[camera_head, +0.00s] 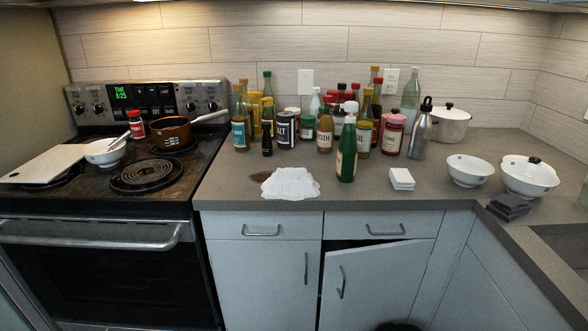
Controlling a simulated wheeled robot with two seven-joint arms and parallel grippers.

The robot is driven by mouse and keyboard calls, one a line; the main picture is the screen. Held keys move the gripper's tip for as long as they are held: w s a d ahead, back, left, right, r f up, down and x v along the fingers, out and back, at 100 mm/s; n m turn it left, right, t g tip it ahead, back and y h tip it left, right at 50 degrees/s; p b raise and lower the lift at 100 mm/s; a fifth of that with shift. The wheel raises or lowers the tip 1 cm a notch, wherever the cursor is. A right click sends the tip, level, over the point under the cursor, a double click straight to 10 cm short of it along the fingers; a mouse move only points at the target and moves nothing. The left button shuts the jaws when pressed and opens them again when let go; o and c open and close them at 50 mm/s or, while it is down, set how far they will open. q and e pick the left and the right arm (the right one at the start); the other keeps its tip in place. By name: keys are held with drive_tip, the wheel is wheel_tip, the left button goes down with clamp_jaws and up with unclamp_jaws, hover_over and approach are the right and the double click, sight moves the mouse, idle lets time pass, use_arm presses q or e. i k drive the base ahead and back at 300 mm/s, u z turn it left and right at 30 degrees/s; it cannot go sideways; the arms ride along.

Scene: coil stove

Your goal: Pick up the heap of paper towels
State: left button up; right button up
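The heap of paper towels (290,184) is a white, crumpled, flat pile. It lies on the grey counter (228,186) near the front edge, to the right of the stove. A dark brown stain shows on the counter at its back left side. Neither of my grippers shows in the head view.
A green bottle (346,152) stands to the right of the heap, with a small white stack (401,179) beyond it. Several bottles and jars crowd the counter behind. White bowls (469,171) stand at the right. The stove (95,250) is at the left. One cabinet door (376,287) is ajar below.

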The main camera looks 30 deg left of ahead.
sight(289, 184)
drive_tip(key=u, duration=0.9)
drive_tip(key=i, duration=0.95)
drive_tip(key=u, duration=1.05)
